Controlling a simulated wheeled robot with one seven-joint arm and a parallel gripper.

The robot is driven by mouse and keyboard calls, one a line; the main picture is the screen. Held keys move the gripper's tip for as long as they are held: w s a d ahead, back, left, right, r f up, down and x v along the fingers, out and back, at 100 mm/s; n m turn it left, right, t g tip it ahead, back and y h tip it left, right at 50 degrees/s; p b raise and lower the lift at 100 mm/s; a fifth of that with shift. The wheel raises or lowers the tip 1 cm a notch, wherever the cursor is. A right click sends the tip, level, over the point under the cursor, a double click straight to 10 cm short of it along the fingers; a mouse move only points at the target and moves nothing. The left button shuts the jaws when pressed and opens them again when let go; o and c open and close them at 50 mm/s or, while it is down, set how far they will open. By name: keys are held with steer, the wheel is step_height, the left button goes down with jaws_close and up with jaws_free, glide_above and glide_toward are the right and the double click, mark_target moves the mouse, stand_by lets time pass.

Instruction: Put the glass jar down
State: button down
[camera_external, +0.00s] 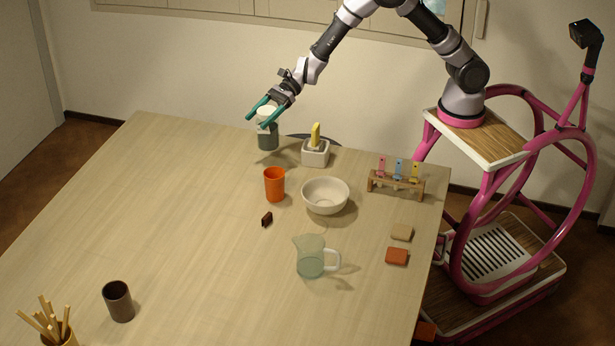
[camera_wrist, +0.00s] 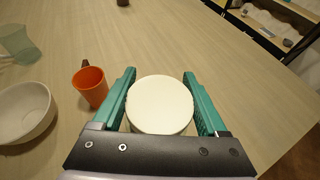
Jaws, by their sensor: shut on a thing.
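The glass jar (camera_external: 268,137) has a white lid and a dark grey-green body. It is upright at the far edge of the table (camera_external: 170,200). My gripper (camera_external: 256,122) is shut on it near the lid, with one teal finger on each side. In the wrist view the round white lid (camera_wrist: 160,104) fills the space between the fingers of my gripper (camera_wrist: 159,74) and hides the body below. I cannot tell whether the jar's base touches the table.
Near the jar stand a white pot (camera_external: 315,155) with a yellow item, an orange cup (camera_external: 275,185) and a white bowl (camera_external: 325,196). A wooden rack (camera_external: 396,186) holds coloured tubes at the right. A pitcher (camera_external: 310,258) stands nearer. The table's left middle is clear.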

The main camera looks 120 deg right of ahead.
mark_target(260, 136)
steer(key=shift+f, duration=3.2)
jaws_free()
steer(key=shift+f, duration=0.1)
